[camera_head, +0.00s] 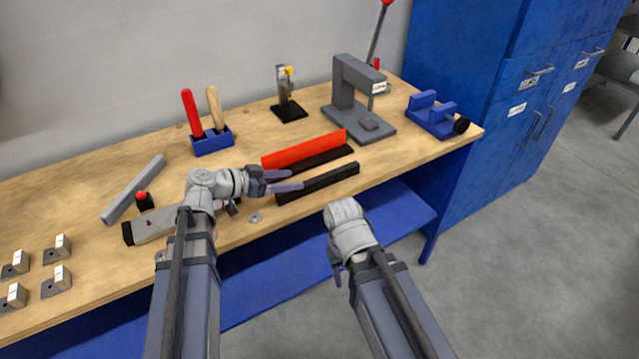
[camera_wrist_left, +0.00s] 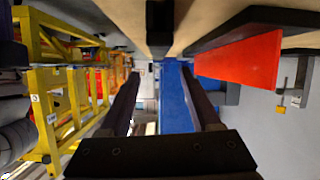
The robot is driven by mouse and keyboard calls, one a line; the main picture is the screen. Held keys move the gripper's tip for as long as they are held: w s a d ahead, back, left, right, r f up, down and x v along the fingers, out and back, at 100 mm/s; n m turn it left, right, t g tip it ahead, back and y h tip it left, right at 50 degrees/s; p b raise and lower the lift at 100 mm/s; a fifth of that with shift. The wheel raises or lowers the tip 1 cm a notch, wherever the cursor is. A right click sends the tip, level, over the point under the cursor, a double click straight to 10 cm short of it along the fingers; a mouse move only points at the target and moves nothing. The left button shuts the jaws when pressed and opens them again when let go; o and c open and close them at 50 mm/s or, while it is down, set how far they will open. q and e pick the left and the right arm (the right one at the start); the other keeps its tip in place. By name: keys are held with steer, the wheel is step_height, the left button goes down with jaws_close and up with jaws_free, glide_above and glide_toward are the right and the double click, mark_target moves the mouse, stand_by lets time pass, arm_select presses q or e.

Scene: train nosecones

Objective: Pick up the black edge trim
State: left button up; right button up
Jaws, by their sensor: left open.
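The black edge trim (camera_head: 325,182) is a long dark bar lying along the front of the wooden bench. In the left wrist view a dark block that looks like its near end (camera_wrist_left: 160,25) shows at the top centre. My left gripper (camera_head: 297,180) is open and empty, with its fingers over the left part of the trim in the head view. In the left wrist view its two fingers (camera_wrist_left: 161,72) are spread with nothing between them. My right arm's wrist (camera_head: 348,228) is in front of the bench, right of the trim; its jaws cannot be made out.
A red strip (camera_head: 305,149) on a black base lies just behind the trim; it also shows in the left wrist view (camera_wrist_left: 240,65). A grey press (camera_head: 350,100), a blue vise (camera_head: 432,115) and a blue tool holder (camera_head: 212,142) stand farther back. A washer (camera_head: 254,217) lies nearby.

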mark_target(318, 178)
arm_select(q)
steer(key=shift+s+d+f+m, duration=0.1)
steer(key=shift+s+d+m, duration=0.05)
steer(key=shift+d+m, duration=0.55)
steer(key=shift+b+x, duration=0.5)
steer(key=shift+x, duration=0.55)
steer(key=shift+d+f, duration=0.1)
steer(key=shift+d, duration=0.05)
steer(key=x, duration=0.1)
steer(key=b+x, duration=0.1)
steer(key=x, duration=0.1)
steer(key=b+x, duration=0.1)
steer(key=shift+w+f, duration=0.3)
steer(key=shift+w, duration=0.25)
steer(key=shift+w+d, duration=0.15)
steer(key=shift+d, duration=0.15)
steer(key=shift+c, duration=0.3)
jaws_close()
